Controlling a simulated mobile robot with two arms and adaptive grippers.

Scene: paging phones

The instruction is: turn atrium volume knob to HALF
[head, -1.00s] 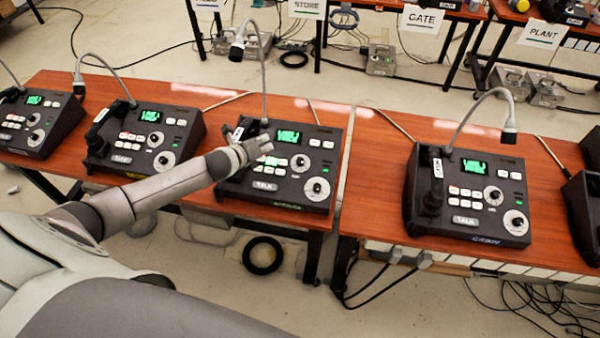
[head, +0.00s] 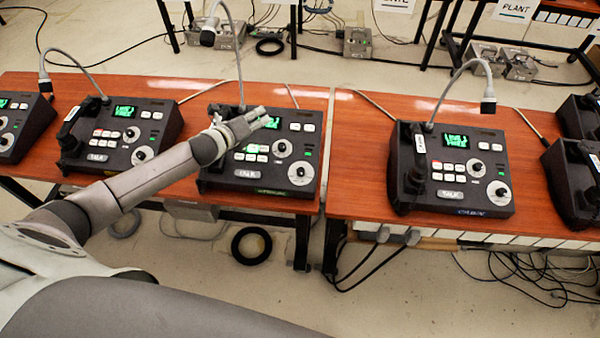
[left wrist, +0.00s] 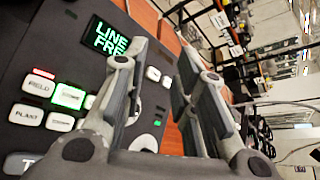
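My left gripper (head: 266,116) is over the middle console (head: 225,177), covering part of its green-lit screen. In the left wrist view the left gripper (left wrist: 163,62) is open, its two fingers apart with nothing between the tips. The middle console has an upper dial (head: 282,148) and a lower right dial (head: 301,173), both pale discs with dark knobs, below and right of the gripper. Part of a pale dial (left wrist: 145,143) shows between the fingers in the wrist view. The console's name label is too small to read, and so are the dial marks. My right gripper is not in view.
Similar consoles stand left (head: 118,135) and right (head: 455,165) on the red-brown tables (head: 350,130), with goose-neck microphones (head: 488,106) and dark handsets. A gap separates the tables.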

